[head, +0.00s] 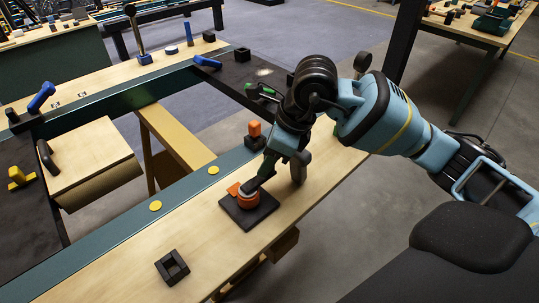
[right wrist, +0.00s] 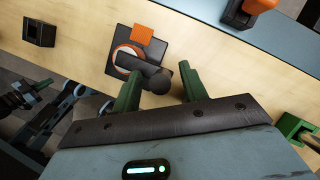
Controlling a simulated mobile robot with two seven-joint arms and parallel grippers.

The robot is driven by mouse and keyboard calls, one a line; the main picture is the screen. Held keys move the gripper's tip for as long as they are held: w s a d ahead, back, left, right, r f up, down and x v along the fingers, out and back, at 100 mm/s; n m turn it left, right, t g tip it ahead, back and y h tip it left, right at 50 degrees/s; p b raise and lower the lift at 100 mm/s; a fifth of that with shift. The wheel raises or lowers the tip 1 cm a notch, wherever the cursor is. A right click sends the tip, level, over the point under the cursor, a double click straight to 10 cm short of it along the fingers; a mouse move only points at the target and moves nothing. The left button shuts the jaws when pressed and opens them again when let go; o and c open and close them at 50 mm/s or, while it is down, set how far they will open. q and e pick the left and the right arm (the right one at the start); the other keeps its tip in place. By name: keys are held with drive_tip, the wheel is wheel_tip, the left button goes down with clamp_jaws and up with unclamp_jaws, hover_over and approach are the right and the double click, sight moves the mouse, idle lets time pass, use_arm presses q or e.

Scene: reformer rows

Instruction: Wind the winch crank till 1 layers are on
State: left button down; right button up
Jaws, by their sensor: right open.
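The winch is a dark square base plate (head: 236,215) on the wooden bench, with an orange-and-white round drum (head: 247,203) on it. In the right wrist view its dark crank (right wrist: 138,65) lies across the drum (right wrist: 122,58) and ends in a rounded black knob (right wrist: 160,82). An orange tab (right wrist: 142,34) sits beside the drum. My right gripper (right wrist: 160,84) is open over the winch, its green fingers on either side of the knob with gaps visible. In the head view it partly hides the crank. The layers on the drum are too small to tell. My left gripper is not in view.
A black square holder (head: 172,267) stands on the bench front left of the winch. An orange-topped black block (head: 254,134) stands behind. Yellow discs (head: 155,206) dot the teal rail (head: 110,238). The bench between holder and winch is clear.

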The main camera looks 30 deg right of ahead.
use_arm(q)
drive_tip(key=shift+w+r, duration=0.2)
use_arm(e)
drive_tip(key=v, duration=0.7)
drive_tip(key=shift+s+r, duration=0.15)
drive_tip(key=shift+r, duration=0.2)
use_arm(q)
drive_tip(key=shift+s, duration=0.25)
use_arm(e)
drive_tip(key=shift+d, duration=0.1)
